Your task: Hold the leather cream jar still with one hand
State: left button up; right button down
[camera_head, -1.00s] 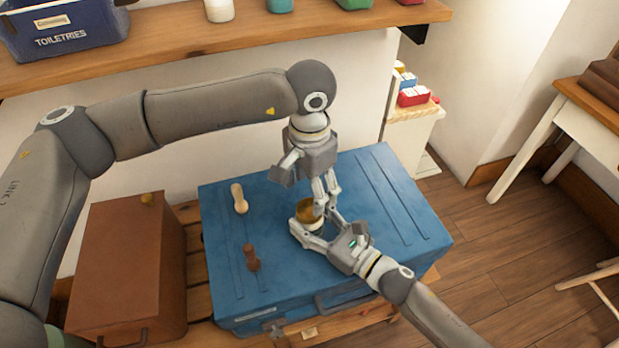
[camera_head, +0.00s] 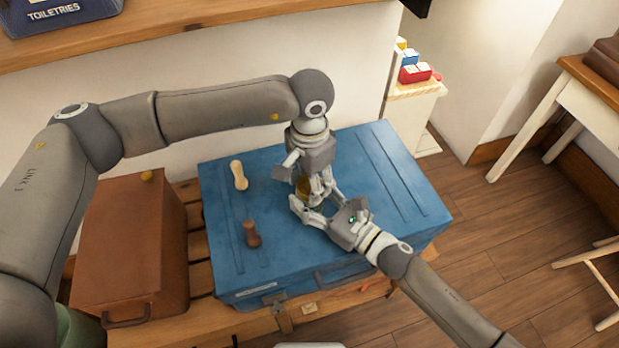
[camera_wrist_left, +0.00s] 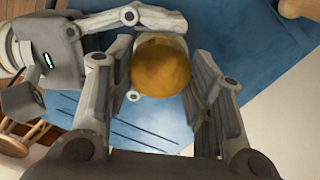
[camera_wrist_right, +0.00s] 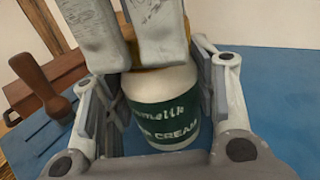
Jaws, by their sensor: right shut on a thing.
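The leather cream jar (camera_head: 303,189) stands upright on the blue trunk lid, mostly hidden by my grippers in the head view. The right wrist view shows its white body with a dark green label (camera_wrist_right: 165,108). My right gripper (camera_head: 311,202) is shut on the jar's body, one finger on each side. My left gripper (camera_head: 316,184) points down from above the jar, open. In the left wrist view, the jar's amber-brown lid (camera_wrist_left: 160,66) lies between its spread fingers; whether they touch it I cannot tell.
The blue trunk (camera_head: 235,270) carries a pale wooden-handled item (camera_head: 239,175) and a brown one (camera_head: 252,234) left of the jar. A brown case (camera_head: 130,245) stands at left. A wooden shelf (camera_head: 200,35) runs behind. The trunk's right side is clear.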

pick_arm(q)
jog(key=shift+c, duration=1.4)
jog(key=n, duration=0.4)
jog(key=shift+n, duration=0.3)
jog(key=n, duration=0.7)
jog(key=shift+n, duration=0.3)
jog(key=n, duration=2.3)
jog(key=shift+r+n, duration=0.1)
jog(key=shift+n, duration=0.2)
jog(key=n, duration=0.6)
jog(key=shift+n, duration=0.3)
jog(key=n, duration=1.1)
jog(key=shift+n, duration=0.4)
